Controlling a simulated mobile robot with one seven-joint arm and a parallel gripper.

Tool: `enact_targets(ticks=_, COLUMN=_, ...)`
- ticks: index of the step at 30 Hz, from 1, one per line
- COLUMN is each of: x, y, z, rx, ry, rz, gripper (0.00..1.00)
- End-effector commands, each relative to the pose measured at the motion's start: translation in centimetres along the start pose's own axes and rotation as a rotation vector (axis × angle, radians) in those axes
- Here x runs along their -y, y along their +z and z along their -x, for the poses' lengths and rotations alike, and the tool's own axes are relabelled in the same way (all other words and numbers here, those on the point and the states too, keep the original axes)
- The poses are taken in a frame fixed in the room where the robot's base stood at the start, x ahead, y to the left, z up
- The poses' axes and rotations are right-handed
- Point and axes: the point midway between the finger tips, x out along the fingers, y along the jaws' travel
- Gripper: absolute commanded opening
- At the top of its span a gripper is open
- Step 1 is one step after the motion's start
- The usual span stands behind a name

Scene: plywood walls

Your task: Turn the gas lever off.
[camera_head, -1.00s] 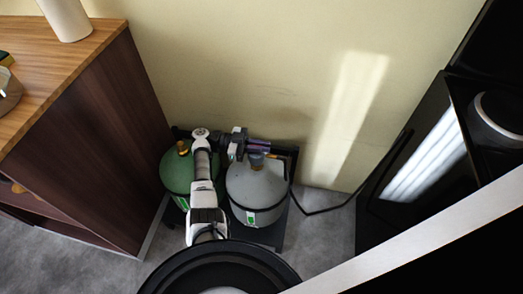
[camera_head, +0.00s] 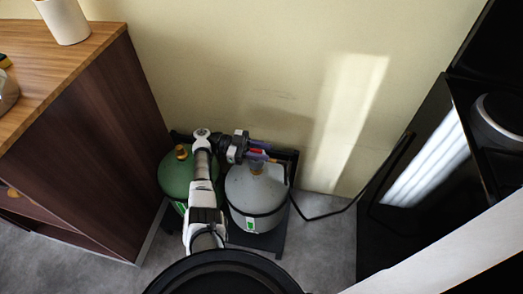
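A grey gas cylinder (camera_head: 254,196) stands upright on the floor against the wall, with a brass-coloured valve (camera_head: 257,169) on top. A green cylinder (camera_head: 174,176) with a brass-coloured top stands to its left, partly behind my arm. My gripper (camera_head: 268,152) points right, just above and behind the grey cylinder's valve. Its bluish fingers look spread, with a small red-orange part (camera_head: 257,151) showing between them. This may be the gas lever; it is too small to tell whether the fingers touch it.
A wooden cabinet (camera_head: 95,130) stands close on the left, with a white cup (camera_head: 64,20) on its top. A black appliance (camera_head: 420,190) stands on the right. A black hose (camera_head: 335,213) runs from the cylinders towards it. Grey floor is free between them.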

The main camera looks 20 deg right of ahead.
Motion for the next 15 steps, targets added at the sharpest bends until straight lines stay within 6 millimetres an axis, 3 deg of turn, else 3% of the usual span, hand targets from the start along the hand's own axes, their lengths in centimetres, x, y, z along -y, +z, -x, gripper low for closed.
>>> enact_targets(ticks=8, x=0.1, y=0.0, z=0.4, rx=0.001, ry=-0.002, rz=-0.002, gripper=0.32)
enact_targets(ticks=15, x=0.1, y=0.4, z=4.2, rx=0.004, ry=-0.003, rz=-0.003, gripper=0.32)
